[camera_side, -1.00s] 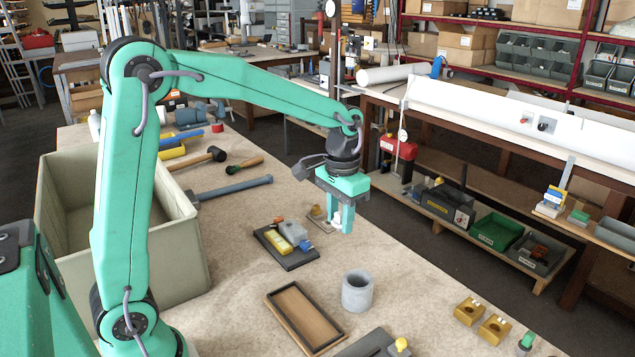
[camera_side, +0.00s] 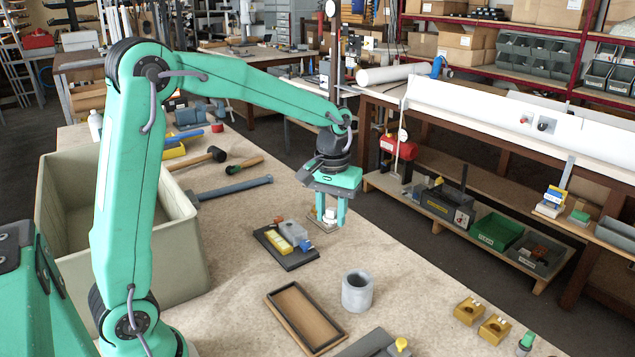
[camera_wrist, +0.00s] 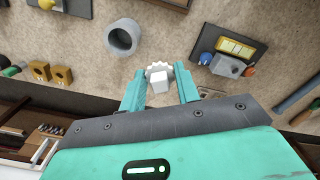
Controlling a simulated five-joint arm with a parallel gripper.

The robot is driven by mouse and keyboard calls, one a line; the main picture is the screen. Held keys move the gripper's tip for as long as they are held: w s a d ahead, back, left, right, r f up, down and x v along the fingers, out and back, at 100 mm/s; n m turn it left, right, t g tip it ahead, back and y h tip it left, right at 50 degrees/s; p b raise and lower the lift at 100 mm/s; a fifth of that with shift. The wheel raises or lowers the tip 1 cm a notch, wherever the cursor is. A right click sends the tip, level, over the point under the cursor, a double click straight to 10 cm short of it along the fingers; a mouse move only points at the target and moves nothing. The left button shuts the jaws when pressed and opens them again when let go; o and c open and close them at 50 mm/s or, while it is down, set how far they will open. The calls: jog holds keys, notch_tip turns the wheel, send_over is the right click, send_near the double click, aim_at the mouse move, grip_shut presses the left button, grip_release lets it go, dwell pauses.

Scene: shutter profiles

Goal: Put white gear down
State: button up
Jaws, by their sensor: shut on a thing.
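The white gear (camera_wrist: 158,80) is between the two green fingers of my gripper (camera_wrist: 160,92) in the wrist view. Its toothed edge and a pale block-like hub show. In the side view the white gear (camera_side: 331,213) shows small between the fingertips of my gripper (camera_side: 333,220). My gripper is shut on it and points down over the back part of the bench. Whether the gear touches the surface beneath is hard to tell.
A small flat plate (camera_side: 318,226) lies close to the fingers. A dark tray (camera_side: 286,252) with yellow, grey and blue parts is nearby. A grey cup (camera_side: 357,292) and a wooden tray (camera_side: 304,318) stand nearer the camera. Bare bench lies between.

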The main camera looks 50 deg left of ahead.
jog(key=w+a+f+n, duration=0.1)
jog(key=a+f+n, duration=0.1)
jog(key=a+n, duration=0.7)
jog(key=shift+w+a+f+n, duration=0.15)
jog(key=shift+w+f+n, duration=0.2)
jog(key=shift+n, duration=1.25)
